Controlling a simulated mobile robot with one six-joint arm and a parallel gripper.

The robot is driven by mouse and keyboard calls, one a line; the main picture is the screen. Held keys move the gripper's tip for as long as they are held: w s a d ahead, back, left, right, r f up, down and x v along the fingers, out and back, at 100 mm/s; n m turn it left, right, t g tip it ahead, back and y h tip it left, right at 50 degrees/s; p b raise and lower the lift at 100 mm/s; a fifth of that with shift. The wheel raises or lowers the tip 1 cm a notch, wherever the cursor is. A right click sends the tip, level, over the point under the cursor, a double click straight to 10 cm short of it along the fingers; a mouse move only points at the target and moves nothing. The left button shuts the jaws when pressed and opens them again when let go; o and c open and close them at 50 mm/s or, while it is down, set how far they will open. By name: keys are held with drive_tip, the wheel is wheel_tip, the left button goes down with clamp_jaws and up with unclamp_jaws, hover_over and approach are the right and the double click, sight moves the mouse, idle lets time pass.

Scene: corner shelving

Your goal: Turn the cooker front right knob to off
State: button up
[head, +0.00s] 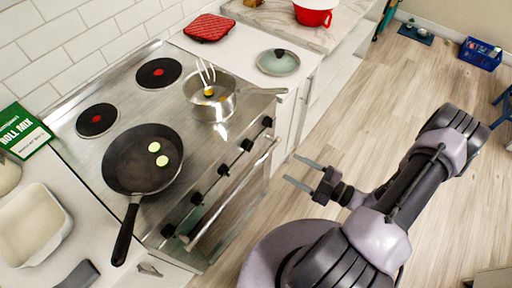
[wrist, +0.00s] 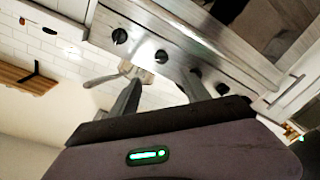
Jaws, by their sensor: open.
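The cooker (head: 150,98) has a steel top and a row of several black knobs along its front edge. The knob at the far right end of the row (head: 267,121) is nearest the saucepan. Their pointer settings are too small to read. The wrist view also shows knobs, one near the top left (wrist: 119,36) and one between the fingers' directions (wrist: 161,56); I cannot tell which is the front right one. My gripper (head: 299,172) is open and empty, out in front of the cooker and apart from the knobs. Its fingers also show in the wrist view (wrist: 160,82).
A frying pan (head: 140,172) with two pale green slices and a saucepan (head: 212,108) with utensils stand on the hob. An oven handle (head: 232,195) juts out below the knobs. A glass lid (head: 278,63) lies on the counter. The floor beside my arm is clear.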

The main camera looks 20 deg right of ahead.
sight(248, 145)
drive_tip(key=b+x, duration=0.3)
drive_tip(key=x, duration=1.2)
drive_tip(key=shift+a, duration=0.2)
clamp_jaws()
